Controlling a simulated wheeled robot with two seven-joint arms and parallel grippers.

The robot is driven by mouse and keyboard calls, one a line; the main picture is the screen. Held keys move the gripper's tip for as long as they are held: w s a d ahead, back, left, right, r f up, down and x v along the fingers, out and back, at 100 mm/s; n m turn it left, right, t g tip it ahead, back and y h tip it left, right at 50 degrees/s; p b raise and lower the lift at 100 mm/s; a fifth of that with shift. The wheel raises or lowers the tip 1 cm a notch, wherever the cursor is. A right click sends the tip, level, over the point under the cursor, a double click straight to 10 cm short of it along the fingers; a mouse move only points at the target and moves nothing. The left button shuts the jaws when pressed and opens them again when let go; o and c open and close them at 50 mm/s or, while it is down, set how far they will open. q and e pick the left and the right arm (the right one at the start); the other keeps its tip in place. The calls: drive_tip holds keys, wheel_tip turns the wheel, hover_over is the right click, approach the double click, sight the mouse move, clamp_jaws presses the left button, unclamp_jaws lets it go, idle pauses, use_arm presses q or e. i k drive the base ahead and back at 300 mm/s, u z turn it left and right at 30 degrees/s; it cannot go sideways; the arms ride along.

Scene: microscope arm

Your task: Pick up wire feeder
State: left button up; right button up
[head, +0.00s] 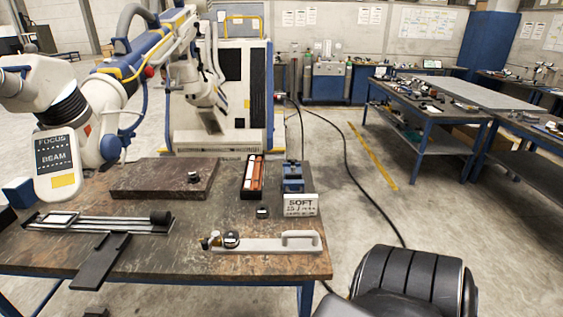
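No part on the table is labelled as a wire feeder. The likeliest match is a long flat white tool (266,244) lying near the table's front right edge. It has a loop handle at its right end, and a round dark dial and a brass-coloured knob at its left end. It lies flat with clear table around it, and nothing holds it. Neither of my grippers can be made out in the head view.
A microscope arm (130,75) overhangs the left.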

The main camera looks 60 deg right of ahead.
sight(284, 245)
drive_tip(key=z, duration=0.95)
drive_tip(key=i, duration=0.85)
drive_tip(key=z, duration=0.9)
